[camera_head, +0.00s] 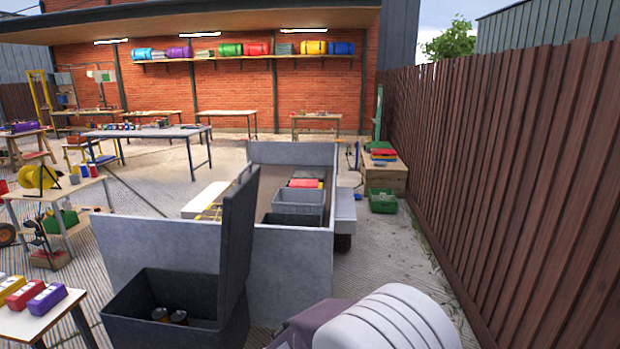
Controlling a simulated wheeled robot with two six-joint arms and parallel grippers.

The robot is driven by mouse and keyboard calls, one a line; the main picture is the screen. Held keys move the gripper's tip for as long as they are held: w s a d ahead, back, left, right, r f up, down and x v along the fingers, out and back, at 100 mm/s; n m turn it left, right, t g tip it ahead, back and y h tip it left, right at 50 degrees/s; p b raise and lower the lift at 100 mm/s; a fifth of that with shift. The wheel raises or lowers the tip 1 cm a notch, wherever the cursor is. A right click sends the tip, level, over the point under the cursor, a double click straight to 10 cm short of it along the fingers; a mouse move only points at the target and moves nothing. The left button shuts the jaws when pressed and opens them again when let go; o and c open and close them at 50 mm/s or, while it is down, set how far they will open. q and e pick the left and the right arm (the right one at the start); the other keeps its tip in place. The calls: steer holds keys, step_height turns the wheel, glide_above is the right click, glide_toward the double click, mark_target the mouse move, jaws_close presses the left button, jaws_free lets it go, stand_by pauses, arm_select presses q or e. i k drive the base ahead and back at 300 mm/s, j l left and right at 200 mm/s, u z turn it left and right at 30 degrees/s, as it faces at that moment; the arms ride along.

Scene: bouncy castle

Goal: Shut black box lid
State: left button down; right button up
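The black box (137,325) stands at the bottom of the head view, left of centre, partly cut off by the lower edge. Its lid (238,235) is open, standing nearly upright along the box's right side with its top leaning slightly right. Two short dark cylinders with brownish tops (170,316) sit inside the box. Neither of my grippers shows in this view, so nothing is seen touching the lid or box.
A grey-walled trailer (290,275) stands directly behind the box, holding grey crates (298,201). A small table with coloured blocks (38,322) is at the lower left. A white ribbed shape (385,322), which I cannot identify, fills the lower right. A wooden fence (510,170) runs along the right.

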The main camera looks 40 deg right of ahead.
mark_target(239, 204)
steer(key=z, duration=0.8)
